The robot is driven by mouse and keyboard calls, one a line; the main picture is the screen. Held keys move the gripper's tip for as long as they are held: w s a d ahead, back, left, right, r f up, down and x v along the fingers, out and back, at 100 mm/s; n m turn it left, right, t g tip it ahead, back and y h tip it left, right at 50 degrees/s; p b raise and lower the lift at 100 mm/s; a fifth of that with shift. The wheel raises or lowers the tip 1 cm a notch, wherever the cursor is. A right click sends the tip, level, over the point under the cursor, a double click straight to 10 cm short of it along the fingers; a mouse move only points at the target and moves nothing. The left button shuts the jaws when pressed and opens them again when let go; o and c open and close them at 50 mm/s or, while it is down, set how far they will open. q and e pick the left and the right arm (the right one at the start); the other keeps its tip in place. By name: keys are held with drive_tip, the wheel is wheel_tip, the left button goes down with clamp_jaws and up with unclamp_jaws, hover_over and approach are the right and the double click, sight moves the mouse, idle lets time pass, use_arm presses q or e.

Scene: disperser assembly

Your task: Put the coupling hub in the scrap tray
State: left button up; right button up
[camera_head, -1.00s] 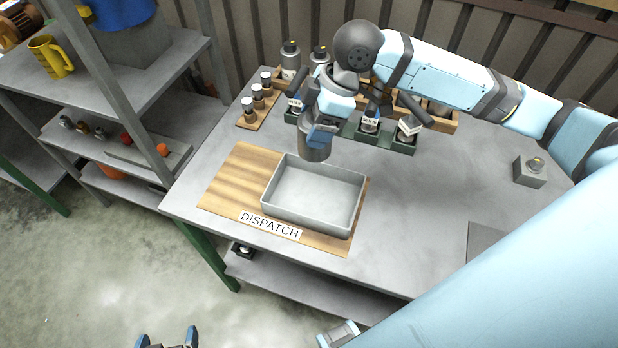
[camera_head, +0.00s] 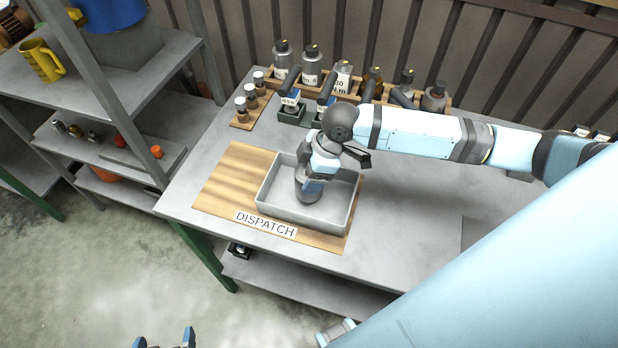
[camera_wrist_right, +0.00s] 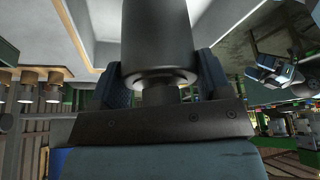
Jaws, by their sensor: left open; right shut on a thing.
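A dark grey cylinder (camera_head: 306,191), apparently the coupling hub, hangs from my right gripper (camera_head: 316,178). The right wrist view shows the same cylinder (camera_wrist_right: 158,45) upright between the two fingers of the shut right gripper (camera_wrist_right: 160,88). In the head view it is over or within a shallow grey rectangular tray (camera_head: 335,222); I cannot tell whether it touches the floor. The tray stands on a wooden board marked DISPATCH; no scrap label shows. My left gripper (camera_head: 165,340) is open and empty at the bottom edge, away from the bench.
Several bottles stand in a wooden rack (camera_head: 270,84) at the bench's back, with green holders (camera_head: 291,114) before it. A small wooden rack (camera_head: 247,112) holds little jars at back left. Shelves (camera_head: 160,65) stand left. The bench's front right is mostly clear.

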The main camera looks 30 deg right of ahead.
drive_tip(key=shift+f, duration=1.35)
drive_tip(key=shift+f, duration=0.1)
drive_tip(key=o, duration=1.6)
drive_tip(key=shift+c, duration=0.2)
drive_tip(key=v, duration=1.2)
